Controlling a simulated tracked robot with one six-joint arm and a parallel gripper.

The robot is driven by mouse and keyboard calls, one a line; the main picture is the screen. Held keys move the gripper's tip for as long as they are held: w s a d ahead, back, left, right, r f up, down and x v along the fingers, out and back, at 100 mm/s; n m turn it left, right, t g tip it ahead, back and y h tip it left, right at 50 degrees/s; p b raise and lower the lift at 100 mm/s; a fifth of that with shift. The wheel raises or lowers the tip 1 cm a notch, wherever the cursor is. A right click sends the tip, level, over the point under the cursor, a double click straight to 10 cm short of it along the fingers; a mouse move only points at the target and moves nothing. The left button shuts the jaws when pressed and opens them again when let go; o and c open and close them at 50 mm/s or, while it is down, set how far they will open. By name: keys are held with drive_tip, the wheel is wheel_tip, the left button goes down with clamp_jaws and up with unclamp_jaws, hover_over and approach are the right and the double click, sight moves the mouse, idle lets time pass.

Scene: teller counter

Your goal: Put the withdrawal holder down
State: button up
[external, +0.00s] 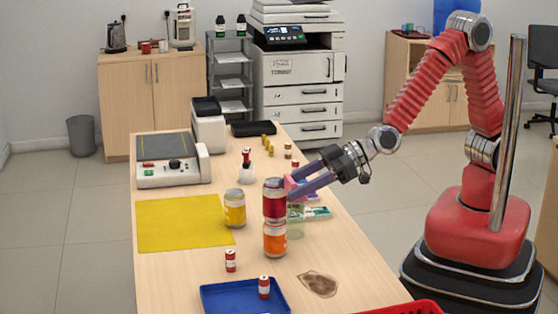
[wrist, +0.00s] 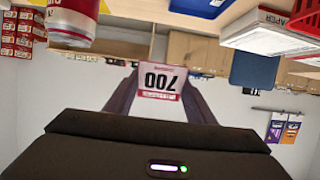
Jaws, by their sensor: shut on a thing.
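My gripper (external: 297,187) is shut on a pink-and-white holder (external: 291,187), held above the counter (external: 340,253) just right of a red can.
The red can (external: 274,203) stands on an orange can (external: 275,239), close to my fingertips. A yellow can (external: 234,208) stands by the yellow mat (external: 170,225), which is mostly bare. A blue tray (external: 215,295) and brown patch (external: 319,284) are in front.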

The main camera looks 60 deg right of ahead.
drive_tip(key=r, duration=0.4)
drive_tip(key=shift+w, duration=0.3)
drive_tip(key=w+d+r+m+t+h, duration=0.15)
drive_tip(key=w+d, duration=0.25)
drive_tip(key=w, duration=0.6)
drive_tip(key=w+d+r, duration=0.3)
drive_tip(key=w+d, duration=0.1)
drive_tip(key=w, duration=0.7)
drive_tip(key=w+d+r+m, duration=0.1)
drive_tip(key=w+d, duration=1.6)
drive_tip(key=d, duration=0.3)
drive_tip(key=w+d+f+m+t+h, duration=0.1)
drive_tip(key=w+d+f, duration=0.1)
drive_tip(key=d, duration=1)
drive_tip(key=w+d+f+m+h, duration=0.1)
drive_tip(key=w+d+f, duration=0.15)
drive_tip(key=d, duration=1.05)
drive_tip(key=w+d+f+m+t+h, duration=0.1)
drive_tip(key=w+d+f, duration=0.15)
drive_tip(key=d, duration=0.95)
wheel_tip(320, 180, down, 17)
drive_tip(key=shift+w+a+n, duration=0.25)
drive_tip(key=shift+n, duration=0.1)
